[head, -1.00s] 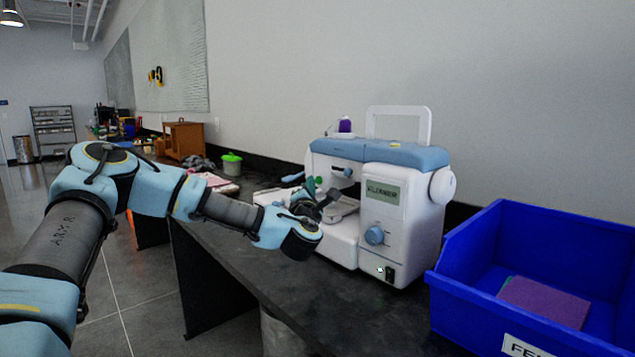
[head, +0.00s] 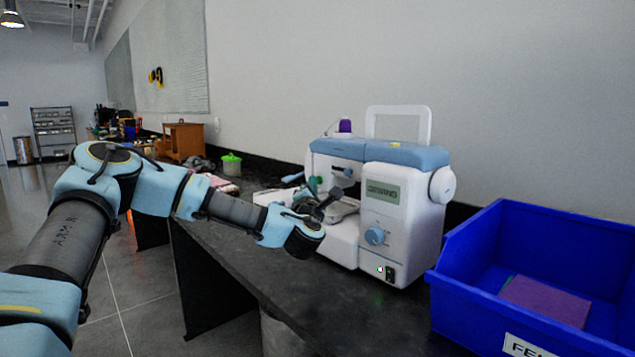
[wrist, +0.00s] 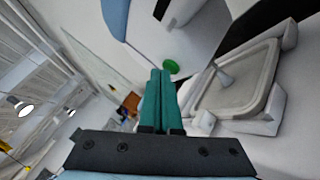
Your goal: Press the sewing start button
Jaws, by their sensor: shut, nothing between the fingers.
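The white and light-blue sewing machine (head: 405,215) stands on the dark counter, its display (head: 383,193) lit with text that seems to read "SEWING". A round green button (wrist: 171,67) shows on the machine in the wrist view; a small patch of it shows in the head view (head: 312,185). My gripper (wrist: 160,72) is shut and empty, its teal fingertips beside the green button in the picture. I cannot tell whether they touch it. In the head view, my gripper (head: 319,182) is in front of the machine's left part and hides some of it.
A blue knob (head: 375,236) and a small lit switch (head: 385,271) are on the machine's front. A blue bin (head: 470,300) with purple and green pieces stands close on the right. The dark counter (head: 325,295) is clear in front of the machine.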

